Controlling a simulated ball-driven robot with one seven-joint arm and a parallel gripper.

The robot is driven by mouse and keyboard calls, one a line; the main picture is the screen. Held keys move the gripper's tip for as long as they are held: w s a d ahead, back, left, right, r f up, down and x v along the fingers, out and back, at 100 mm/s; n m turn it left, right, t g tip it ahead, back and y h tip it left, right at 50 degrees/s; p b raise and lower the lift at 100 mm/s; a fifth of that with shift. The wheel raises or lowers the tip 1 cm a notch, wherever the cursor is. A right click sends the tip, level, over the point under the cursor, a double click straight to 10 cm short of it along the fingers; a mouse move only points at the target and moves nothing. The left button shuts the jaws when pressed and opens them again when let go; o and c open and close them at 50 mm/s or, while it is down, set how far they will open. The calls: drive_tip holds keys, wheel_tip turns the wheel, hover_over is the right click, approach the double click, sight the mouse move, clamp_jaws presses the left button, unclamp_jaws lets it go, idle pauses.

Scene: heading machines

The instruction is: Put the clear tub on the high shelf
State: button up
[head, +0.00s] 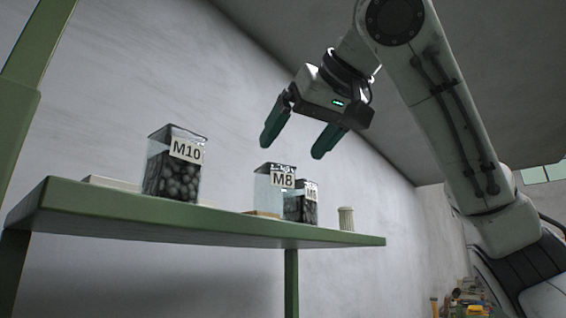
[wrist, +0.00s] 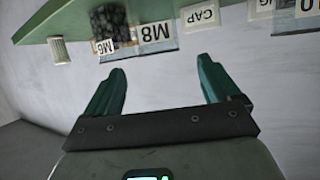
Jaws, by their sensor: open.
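A clear tub labelled M8 (head: 263,190) stands upright on the green high shelf (head: 130,207), and its visible part looks pale, with no dark contents. A tub labelled M6 (head: 300,208) with dark contents stands close to its right. A larger clear tub labelled M10 (head: 173,180), filled with dark rounded pieces, stands to the left. My gripper (head: 293,147) is open and empty, above the M8 tub in the head view. In the wrist view, which looks upside down, my gripper (wrist: 161,66) shows the M8 tub (wrist: 160,47) just beyond its fingertips.
A ribbed pale cylinder (head: 346,219) stands near the shelf's right end. Flat pale pieces lie behind the tubs. In the wrist view, a CAP label (wrist: 201,15) shows along the shelf. A grey wall stands behind. Colourful items (head: 466,302) sit far off at lower right.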

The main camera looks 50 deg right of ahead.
drive_tip(key=shift+v, duration=1.8)
drive_tip(key=shift+f, duration=0.1)
